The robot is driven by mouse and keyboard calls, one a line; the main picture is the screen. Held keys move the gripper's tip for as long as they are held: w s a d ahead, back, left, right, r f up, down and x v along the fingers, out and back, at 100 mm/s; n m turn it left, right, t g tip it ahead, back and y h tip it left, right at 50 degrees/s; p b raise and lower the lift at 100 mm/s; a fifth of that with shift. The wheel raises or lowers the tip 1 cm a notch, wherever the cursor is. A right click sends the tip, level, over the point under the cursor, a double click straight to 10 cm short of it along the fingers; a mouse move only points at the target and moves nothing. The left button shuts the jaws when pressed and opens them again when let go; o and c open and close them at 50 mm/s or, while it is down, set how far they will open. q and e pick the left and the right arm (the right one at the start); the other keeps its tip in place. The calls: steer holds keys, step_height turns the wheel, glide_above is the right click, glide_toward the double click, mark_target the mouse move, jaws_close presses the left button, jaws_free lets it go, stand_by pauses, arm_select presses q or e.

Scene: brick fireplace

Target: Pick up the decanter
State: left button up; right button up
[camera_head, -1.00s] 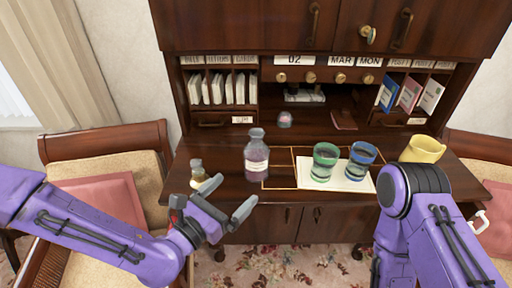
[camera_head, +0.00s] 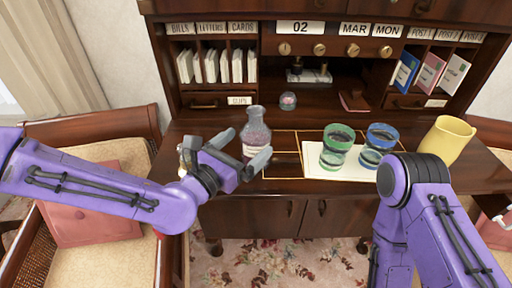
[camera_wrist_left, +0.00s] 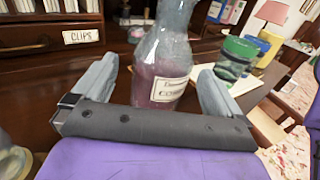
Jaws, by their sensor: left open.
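The decanter (camera_head: 255,133) is a clear glass bottle with purplish contents and a white label. It stands upright on the dark wooden desk, and in the left wrist view the decanter (camera_wrist_left: 163,62) rises just beyond and between the fingers. My left gripper (camera_head: 242,147) is open at the decanter's near side, with its fingers spread to either side of it in the wrist view. I cannot tell whether they touch it. The gripper hides part of the decanter's lower body in the head view. My right arm is at the right, but its gripper is out of view.
A green-rimmed glass (camera_head: 336,147) and a blue-rimmed glass (camera_head: 378,145) stand on a pale sheet right of the decanter. A yellow cup (camera_head: 446,139) is farther right. A small bottle (camera_head: 188,150) is partly hidden behind my left arm. Shelves rise behind the desk.

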arm_select(q)
steer(key=p+x, duration=0.1)
steer(key=x, duration=0.3)
steer(key=shift+w+d+f+p, duration=0.15)
steer(key=shift+w+d+p, duration=0.1)
steer(key=shift+d+p, duration=0.15)
steer(key=shift+w+f, duration=0.1)
steer(key=shift+c, duration=0.9)
steer(key=shift+a, duration=0.1)
steer(key=c, duration=1.3)
